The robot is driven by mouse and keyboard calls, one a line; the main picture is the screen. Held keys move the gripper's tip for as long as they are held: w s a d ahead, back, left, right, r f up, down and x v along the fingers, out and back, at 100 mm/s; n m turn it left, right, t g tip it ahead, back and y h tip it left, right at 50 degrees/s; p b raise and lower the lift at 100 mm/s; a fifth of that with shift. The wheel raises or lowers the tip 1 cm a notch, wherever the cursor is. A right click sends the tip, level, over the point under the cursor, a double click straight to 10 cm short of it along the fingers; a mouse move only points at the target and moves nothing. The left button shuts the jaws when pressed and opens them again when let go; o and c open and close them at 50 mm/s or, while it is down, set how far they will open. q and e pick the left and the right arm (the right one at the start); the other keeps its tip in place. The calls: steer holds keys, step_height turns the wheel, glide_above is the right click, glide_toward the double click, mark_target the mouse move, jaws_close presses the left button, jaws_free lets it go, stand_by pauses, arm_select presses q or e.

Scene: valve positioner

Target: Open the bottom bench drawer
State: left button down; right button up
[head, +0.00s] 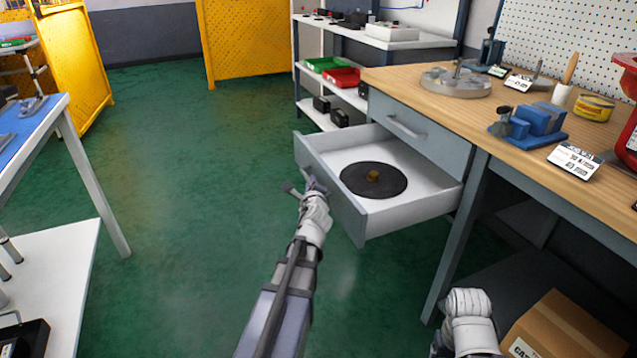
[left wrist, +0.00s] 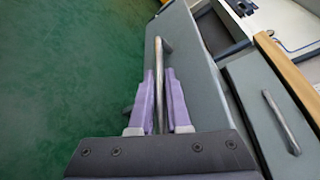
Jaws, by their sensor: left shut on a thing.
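The bottom bench drawer (head: 405,215) is pulled well out from under the wooden-topped bench. Its white inside holds a flat black disc (head: 355,182) with a small brass-coloured piece (head: 374,175) on it. My left gripper (head: 310,186) is at the drawer's grey front. In the left wrist view, the purple fingers of my left gripper (left wrist: 159,88) are shut on the drawer's metal bar handle (left wrist: 159,55), one on each side. In the head view the arm partly hides the handle. A white part of my right arm (head: 468,305) shows at the lower right; its gripper is out of sight.
The closed upper drawer (head: 425,140) has its own handle (head: 405,127). A cardboard box (head: 570,330) sits low under the bench at right. A blue-topped table (head: 40,130) stands at left. Green floor (head: 190,200) is clear between it and the open drawer.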

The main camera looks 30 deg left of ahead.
arm_select(q)
steer(key=shift+s+a, duration=0.1)
steer(key=shift+s, duration=0.05)
steer(key=c, duration=1.2)
jaws_free()
steer(key=shift+o, duration=0.2)
steer(key=shift+s, duration=0.1)
steer(key=p+v, duration=0.1)
steer(key=v, duration=0.6)
steer(key=shift+s+p, duration=0.25)
steer(key=shift+p, duration=0.05)
arm_select(e)
steer(key=shift+s+d+r, duration=0.6)
steer(key=shift+d+r, duration=0.1)
steer(key=shift+r, duration=0.15)
